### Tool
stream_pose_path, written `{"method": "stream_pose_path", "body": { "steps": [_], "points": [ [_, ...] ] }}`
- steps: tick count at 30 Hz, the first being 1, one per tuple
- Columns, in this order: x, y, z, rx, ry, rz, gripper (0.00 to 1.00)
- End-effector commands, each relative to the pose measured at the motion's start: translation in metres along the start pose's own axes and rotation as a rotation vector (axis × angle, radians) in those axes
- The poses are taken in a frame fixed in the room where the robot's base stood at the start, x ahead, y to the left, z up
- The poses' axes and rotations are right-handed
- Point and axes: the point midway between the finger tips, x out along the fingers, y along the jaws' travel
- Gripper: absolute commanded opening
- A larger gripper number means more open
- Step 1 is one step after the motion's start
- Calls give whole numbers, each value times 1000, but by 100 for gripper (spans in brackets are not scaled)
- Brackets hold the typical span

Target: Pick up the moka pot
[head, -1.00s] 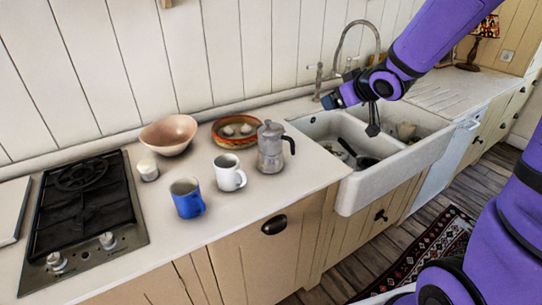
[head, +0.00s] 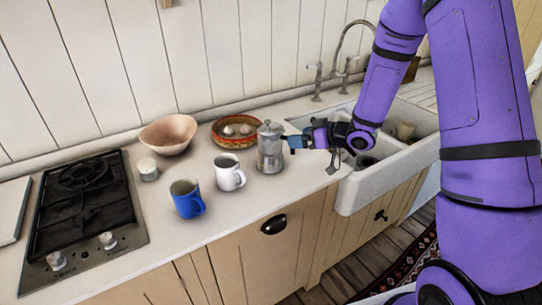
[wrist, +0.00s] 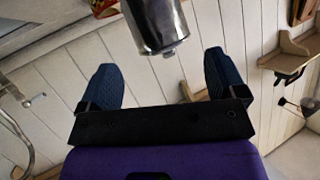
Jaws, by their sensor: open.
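The silver moka pot (head: 270,149) stands upright on the counter left of the sink, with its handle side facing right. My gripper (head: 290,142) is just right of the pot at handle height, and it hides most of the handle. In the wrist view, the pot's metal body (wrist: 157,22) shows at the top centre, ahead of the gap between the two blue fingers of my gripper (wrist: 158,68). The fingers are open with nothing between them. I cannot tell whether a finger touches the handle.
A white mug (head: 229,174) and a blue mug (head: 187,200) stand left of the pot. A patterned bowl (head: 234,133) is behind it, with a pink bowl (head: 168,135) farther left. The sink (head: 375,187) lies right, below my arm. The front counter strip is clear.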

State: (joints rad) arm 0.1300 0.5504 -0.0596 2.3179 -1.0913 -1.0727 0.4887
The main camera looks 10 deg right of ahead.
Motion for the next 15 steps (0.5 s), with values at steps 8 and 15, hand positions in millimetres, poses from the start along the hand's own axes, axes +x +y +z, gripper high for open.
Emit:
{"method": "stream_pose_path", "body": {
  "steps": [8,15],
  "points": [
    [20,0,0,0,-1,0,90],
    [54,0,-2,-1,-2,0,90]
  ]
}}
